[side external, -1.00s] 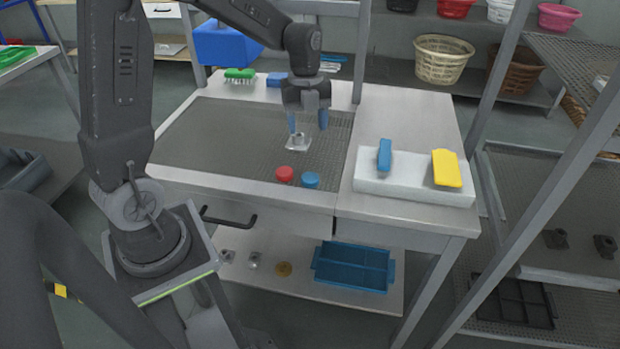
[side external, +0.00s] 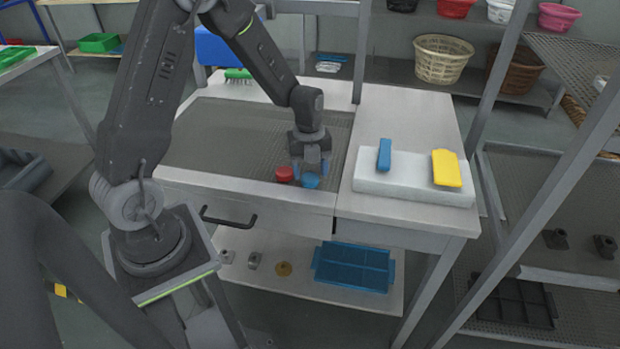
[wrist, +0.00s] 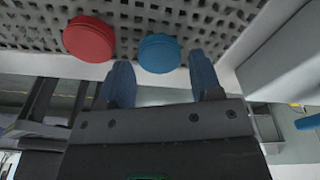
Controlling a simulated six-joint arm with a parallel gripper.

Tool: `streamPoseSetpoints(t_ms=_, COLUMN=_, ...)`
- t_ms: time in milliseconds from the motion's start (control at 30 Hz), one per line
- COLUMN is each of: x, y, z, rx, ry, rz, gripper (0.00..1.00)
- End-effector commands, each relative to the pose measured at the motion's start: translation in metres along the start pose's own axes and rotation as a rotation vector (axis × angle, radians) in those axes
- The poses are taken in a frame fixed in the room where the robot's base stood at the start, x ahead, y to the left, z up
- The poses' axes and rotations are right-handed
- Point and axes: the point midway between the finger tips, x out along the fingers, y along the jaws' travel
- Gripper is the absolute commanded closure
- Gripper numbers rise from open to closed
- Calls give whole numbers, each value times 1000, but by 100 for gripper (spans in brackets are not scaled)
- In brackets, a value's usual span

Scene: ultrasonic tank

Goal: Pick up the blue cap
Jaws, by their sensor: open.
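The blue cap (side external: 311,182) lies on the perforated tank surface near the front edge of the bench, partly hidden behind my gripper in the side view. In the wrist view the blue cap (wrist: 159,53) is round with a ribbed rim, just ahead of and roughly between my fingertips. My gripper (side external: 310,172) points down over the cap. In the wrist view my gripper (wrist: 160,78) has its two blue fingers apart with nothing between them. I cannot tell how high the fingertips are.
A red cap (side external: 284,174) lies close to the left of the blue cap, also in the wrist view (wrist: 89,39). A white block (side external: 415,190) with a blue brush (side external: 384,155) and a yellow item (side external: 446,168) stands to the right. The tank surface (side external: 215,140) to the left looks clear.

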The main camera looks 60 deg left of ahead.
Motion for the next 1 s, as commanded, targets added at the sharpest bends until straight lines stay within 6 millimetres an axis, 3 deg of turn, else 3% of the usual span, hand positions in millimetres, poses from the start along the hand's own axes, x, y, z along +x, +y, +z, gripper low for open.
streamPoseSetpoints(t_ms=133, x=14, y=0, z=0, rx=0, ry=0, rz=1, gripper=41)
streamPoseSetpoints(t_ms=367, x=16, y=0, z=0, rx=0, ry=-1, rz=0, gripper=41)
streamPoseSetpoints(t_ms=767, x=15, y=0, z=0, rx=0, ry=-1, rz=0, gripper=77)
streamPoseSetpoints(t_ms=1000, x=14, y=0, z=0, rx=0, ry=-1, rz=-1, gripper=77)
